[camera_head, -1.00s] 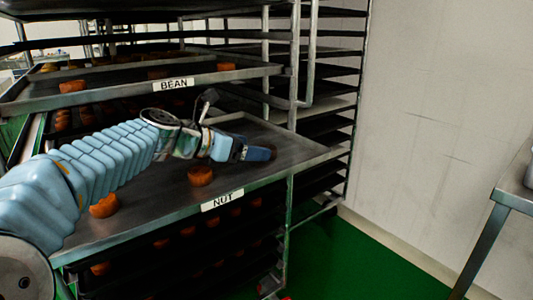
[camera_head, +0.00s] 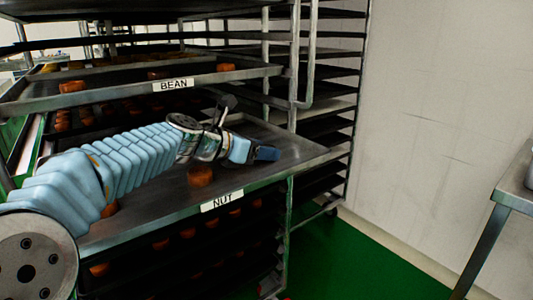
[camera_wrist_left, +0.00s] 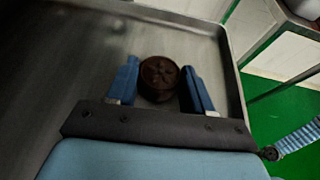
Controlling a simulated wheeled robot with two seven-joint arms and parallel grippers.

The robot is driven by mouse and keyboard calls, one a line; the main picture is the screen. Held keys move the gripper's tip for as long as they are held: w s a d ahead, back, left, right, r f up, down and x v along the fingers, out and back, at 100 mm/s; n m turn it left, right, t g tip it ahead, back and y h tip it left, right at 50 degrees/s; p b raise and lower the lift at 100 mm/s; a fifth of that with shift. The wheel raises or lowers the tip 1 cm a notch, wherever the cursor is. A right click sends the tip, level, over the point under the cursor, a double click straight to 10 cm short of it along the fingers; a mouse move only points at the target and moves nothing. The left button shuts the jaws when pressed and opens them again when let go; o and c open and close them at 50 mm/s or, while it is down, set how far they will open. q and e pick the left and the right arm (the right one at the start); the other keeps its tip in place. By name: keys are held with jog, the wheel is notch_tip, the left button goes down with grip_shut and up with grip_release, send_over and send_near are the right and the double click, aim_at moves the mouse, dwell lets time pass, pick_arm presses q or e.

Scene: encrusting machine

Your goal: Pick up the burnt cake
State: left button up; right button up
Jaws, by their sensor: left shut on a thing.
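The burnt cake (camera_wrist_left: 158,78) is a dark brown round cake, seen in the left wrist view between my two blue fingers. My left gripper (camera_wrist_left: 160,85) is shut on it, one finger on each side. In the head view my left gripper (camera_head: 266,153) is low over the right end of the tray labelled NUT (camera_head: 285,172). The cake is mostly hidden behind the fingers there. I cannot tell whether it touches the tray.
An orange-brown cake (camera_head: 200,176) sits on the same tray, below my left forearm. Another cake (camera_head: 110,209) is partly hidden by the arm. The BEAN tray (camera_head: 225,75) is above. A table (camera_head: 515,190) stands at right, with open green floor between.

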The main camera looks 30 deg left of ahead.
pick_arm(q)
jog(key=shift+r, duration=0.15)
notch_tip(320, 180, up, 9)
jog(key=p, duration=0.4)
jog(key=shift+r, duration=0.4)
dwell(0.6)
